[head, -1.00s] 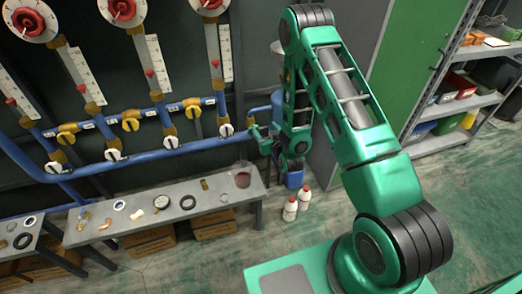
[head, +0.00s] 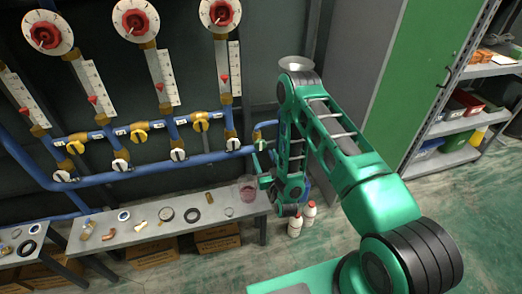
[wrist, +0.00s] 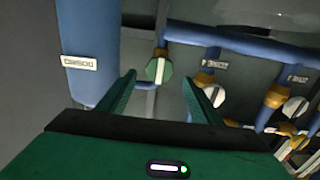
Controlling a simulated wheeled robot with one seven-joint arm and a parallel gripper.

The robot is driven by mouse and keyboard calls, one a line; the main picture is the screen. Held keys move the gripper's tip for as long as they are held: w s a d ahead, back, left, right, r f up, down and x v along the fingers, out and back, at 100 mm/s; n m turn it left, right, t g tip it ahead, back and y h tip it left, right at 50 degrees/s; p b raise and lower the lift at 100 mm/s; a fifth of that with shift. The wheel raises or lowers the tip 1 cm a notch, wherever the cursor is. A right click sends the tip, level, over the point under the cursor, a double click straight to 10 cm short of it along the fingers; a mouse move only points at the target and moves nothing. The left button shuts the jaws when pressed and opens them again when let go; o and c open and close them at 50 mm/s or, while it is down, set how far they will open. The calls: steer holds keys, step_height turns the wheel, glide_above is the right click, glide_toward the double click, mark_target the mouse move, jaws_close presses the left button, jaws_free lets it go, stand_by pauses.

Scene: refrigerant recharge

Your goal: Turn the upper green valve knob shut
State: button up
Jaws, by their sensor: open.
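In the wrist view a green valve knob (wrist: 158,70) sits on a brass stem below a blue pipe. It lies just beyond and between my fingertips. My gripper (wrist: 160,79) is open with its two green fingers spread and nothing between the pads; contact with the knob does not show. In the head view my gripper (head: 262,162) is by the right end of the blue pipework, above the bench end. A small green piece (head: 260,145) shows there, partly hidden by my arm. I cannot make out a second green knob.
A blue cylinder (wrist: 88,45) with a label stands close left of my fingers in the wrist view. White-handled valves (wrist: 214,95) are to the right. Below the pipes is a grey bench (head: 125,236) with small parts.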

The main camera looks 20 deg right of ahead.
mark_target(260, 146)
steer(key=w, duration=0.5)
steer(key=shift+w, duration=0.3)
steer(key=shift+c, duration=1.2)
steer(key=c, duration=0.8)
steer(key=shift+m, duration=2.3)
steer(key=m, duration=0.3)
steer(key=shift+m, duration=0.4)
steer(key=shift+a+m, duration=0.1)
steer(key=shift+m, duration=0.2)
